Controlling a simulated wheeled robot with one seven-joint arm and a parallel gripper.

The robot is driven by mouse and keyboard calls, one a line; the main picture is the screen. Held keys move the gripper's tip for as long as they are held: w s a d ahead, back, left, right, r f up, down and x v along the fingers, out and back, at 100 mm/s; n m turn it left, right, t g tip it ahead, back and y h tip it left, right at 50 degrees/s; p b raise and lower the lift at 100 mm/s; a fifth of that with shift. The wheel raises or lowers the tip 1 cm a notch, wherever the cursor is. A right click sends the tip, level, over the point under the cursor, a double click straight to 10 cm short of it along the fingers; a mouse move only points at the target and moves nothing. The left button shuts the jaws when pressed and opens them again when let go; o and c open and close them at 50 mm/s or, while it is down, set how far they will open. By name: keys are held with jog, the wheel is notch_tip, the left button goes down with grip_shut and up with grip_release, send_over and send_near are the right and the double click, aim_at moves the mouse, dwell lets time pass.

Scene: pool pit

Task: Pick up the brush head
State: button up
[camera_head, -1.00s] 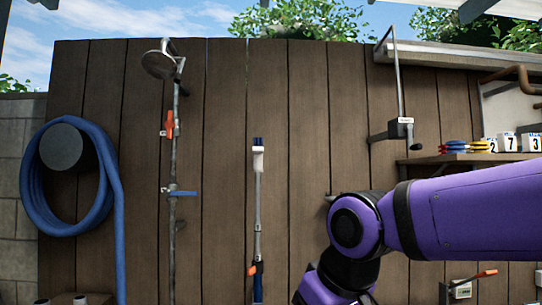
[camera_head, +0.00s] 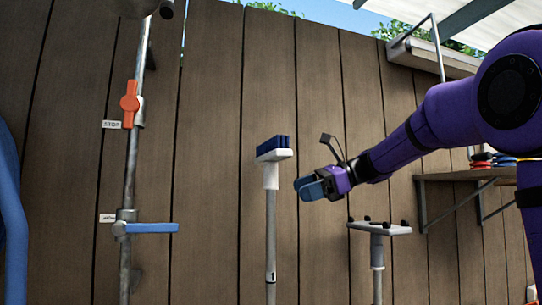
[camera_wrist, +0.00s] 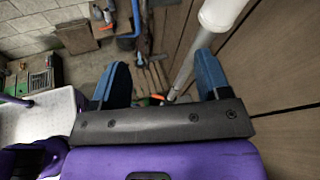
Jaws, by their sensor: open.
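The brush head (camera_head: 274,154) has dark blue bristles on a white block and sits upright on top of a grey pole (camera_head: 270,245) in front of the plank wall. My gripper (camera_head: 309,188) is just right of it in the head view and slightly lower, with blue fingers pointing left. The wrist view shows the fingers apart (camera_wrist: 162,76) with nothing held. A white part at the top of the pole (camera_wrist: 222,10) shows at the upper edge there, and the pole runs down beside the right finger. The bristles are out of the wrist view.
A small flat-topped stand with black knobs (camera_head: 380,229) is right of the pole, below my arm. A pipe with an orange handle (camera_head: 129,104) and a blue lever (camera_head: 152,228) is at left. A shelf (camera_head: 470,174) is on the wall at right.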

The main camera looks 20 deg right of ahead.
aim_at(274, 169)
jog(key=w+d+r+m+t+y, duration=0.1)
jog(key=w+d+r+m+y, duration=0.25)
jog(key=w+d, duration=0.2)
jog(key=shift+n, duration=0.35)
jog(key=shift+r+x, duration=0.2)
jog(key=shift+x, duration=1.65)
jog(key=shift+r+x, duration=0.25)
jog(key=shift+x, duration=1.6)
jog(key=shift+r+x, duration=0.2)
jog(key=shift+x, duration=1.6)
jog(key=shift+s, duration=0.15)
jog(key=c, duration=1.2)
jog(key=shift+o, duration=0.2)
jog(key=shift+r, duration=0.15)
notch_tip(274, 169, up, 10)
jog(key=shift+f, duration=0.15)
